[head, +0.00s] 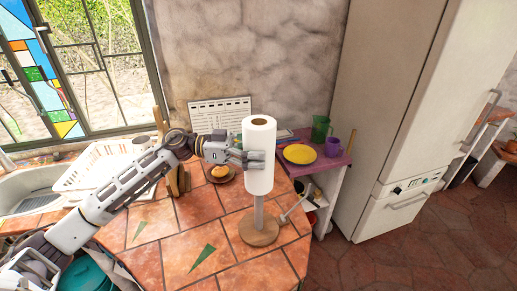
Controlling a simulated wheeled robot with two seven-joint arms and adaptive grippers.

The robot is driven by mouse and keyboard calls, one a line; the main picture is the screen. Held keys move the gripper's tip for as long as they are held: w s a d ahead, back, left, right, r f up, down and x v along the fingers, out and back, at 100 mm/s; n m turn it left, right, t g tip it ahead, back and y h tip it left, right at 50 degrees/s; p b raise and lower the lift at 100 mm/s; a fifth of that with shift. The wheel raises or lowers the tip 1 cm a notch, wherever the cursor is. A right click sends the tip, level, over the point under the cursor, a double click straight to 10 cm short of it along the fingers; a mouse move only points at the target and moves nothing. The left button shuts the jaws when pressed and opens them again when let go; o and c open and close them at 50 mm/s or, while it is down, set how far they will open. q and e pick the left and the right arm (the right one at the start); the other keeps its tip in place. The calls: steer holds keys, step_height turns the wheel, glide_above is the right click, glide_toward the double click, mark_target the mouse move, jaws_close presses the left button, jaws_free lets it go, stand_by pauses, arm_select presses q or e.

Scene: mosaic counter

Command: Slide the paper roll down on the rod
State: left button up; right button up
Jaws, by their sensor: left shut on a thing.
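The white paper roll (259,165) stands upright around the rod (259,214) of a holder with a round wooden base (259,232). The roll's lower end is well above the base, and the bare rod shows between them. The rod's top is not seen above the roll; the roll's brown core shows at its upper end. My right gripper is not in view.
A purple shelf (318,166) at the right holds a yellow plate (299,154), a green cup (320,130) and a purple mug (333,146). A white dish rack (95,172) is at the left. The front counter is clear.

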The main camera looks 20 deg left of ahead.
mark_target(258, 177)
arm_select(q)
steer(key=shift+p, duration=0.4)
steer(key=shift+f, duration=1.8)
stand_by(1.3)
steer(key=shift+f, duration=3.2)
stand_by(1.3)
